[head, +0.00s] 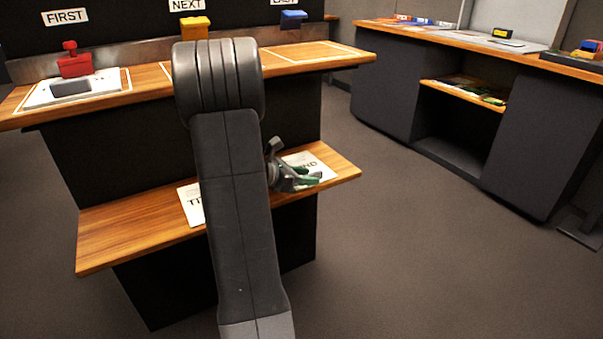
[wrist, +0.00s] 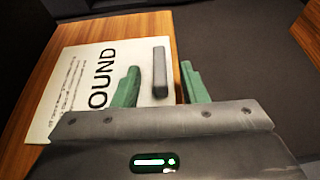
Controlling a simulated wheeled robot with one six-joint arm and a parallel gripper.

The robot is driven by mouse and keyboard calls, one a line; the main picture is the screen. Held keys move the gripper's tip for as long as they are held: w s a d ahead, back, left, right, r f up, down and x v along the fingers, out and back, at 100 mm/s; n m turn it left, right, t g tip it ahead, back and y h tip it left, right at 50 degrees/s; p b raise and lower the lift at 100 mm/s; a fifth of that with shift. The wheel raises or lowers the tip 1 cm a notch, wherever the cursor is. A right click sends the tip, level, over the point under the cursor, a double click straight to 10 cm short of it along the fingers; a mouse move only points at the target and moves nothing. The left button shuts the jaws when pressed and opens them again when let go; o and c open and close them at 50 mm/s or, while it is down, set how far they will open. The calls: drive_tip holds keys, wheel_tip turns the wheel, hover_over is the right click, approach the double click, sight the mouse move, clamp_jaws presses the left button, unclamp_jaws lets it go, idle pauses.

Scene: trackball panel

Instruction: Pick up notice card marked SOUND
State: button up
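The white notice card (head: 318,160) lies on the right end of the wooden lower shelf. A raised grey bar (wrist: 159,72) stands near the card's edge. My gripper (head: 303,181) is just over the card. In the wrist view my gripper (wrist: 160,86) has its two green fingers apart, with the bar between their tips in the picture. The fingers look clear of the bar, but the exact height gap is hard to tell.
Another white card (head: 191,203), lettering partly hidden by my arm, lies left on the lower shelf (head: 130,238). A second counter (head: 470,46) stands right across open floor.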

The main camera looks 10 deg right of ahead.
drive_tip(key=shift+c, duration=0.2)
clamp_jaws()
drive_tip(key=shift+r, duration=0.1)
